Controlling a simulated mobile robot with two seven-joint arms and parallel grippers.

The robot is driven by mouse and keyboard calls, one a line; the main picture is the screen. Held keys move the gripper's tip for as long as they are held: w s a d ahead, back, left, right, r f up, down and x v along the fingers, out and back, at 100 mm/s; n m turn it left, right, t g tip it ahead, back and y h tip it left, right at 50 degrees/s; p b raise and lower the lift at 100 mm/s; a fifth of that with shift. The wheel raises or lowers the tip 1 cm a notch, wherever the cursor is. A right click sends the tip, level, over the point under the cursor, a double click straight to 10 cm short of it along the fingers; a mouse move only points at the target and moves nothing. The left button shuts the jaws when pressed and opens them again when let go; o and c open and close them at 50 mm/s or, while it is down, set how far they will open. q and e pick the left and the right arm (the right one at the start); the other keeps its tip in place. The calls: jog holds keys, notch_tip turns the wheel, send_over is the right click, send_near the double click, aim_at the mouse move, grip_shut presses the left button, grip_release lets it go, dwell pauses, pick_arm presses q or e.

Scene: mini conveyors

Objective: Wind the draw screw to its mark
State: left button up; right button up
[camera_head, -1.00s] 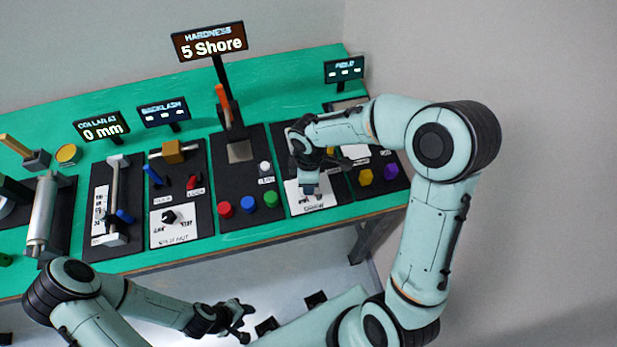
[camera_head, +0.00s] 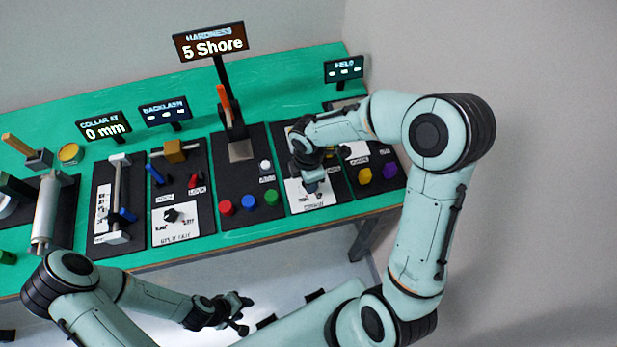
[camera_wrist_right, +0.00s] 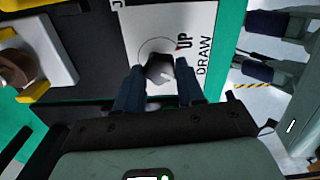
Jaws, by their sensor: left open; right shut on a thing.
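The draw screw (camera_wrist_right: 160,71) is a dark knob with a pale pointer, on a white plate (camera_wrist_right: 205,20) marked "UP" and "DRAW" in the right wrist view. A thin circle is printed around it, with a small red mark near "UP". My right gripper (camera_wrist_right: 160,84) is shut on the knob, one finger on each side. In the head view my right gripper (camera_head: 311,184) is over the same plate (camera_head: 318,200) and hides the knob. My left gripper (camera_head: 240,312) is open and empty, in front of the bench and below its edge.
The green bench (camera_head: 290,73) carries several dark panels. Beside the draw panel are red (camera_head: 225,207), blue (camera_head: 248,202) and green (camera_head: 270,198) buttons, and yellow (camera_head: 364,176) and purple (camera_head: 390,170) knobs. The hardness display (camera_head: 210,43) reads 5 Shore.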

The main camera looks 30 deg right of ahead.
jog(key=o, duration=1)
jog(key=shift+o, duration=0.2)
jog(key=shift+r, duration=0.15)
pick_arm(q)
jog(key=shift+w+r+p, duration=0.75)
jog(key=shift+w+r, duration=0.2)
jog(key=shift+r, duration=0.05)
pick_arm(e)
notch_tip(320, 180, up, 13)
pick_arm(q)
jog(key=shift+s, duration=0.1)
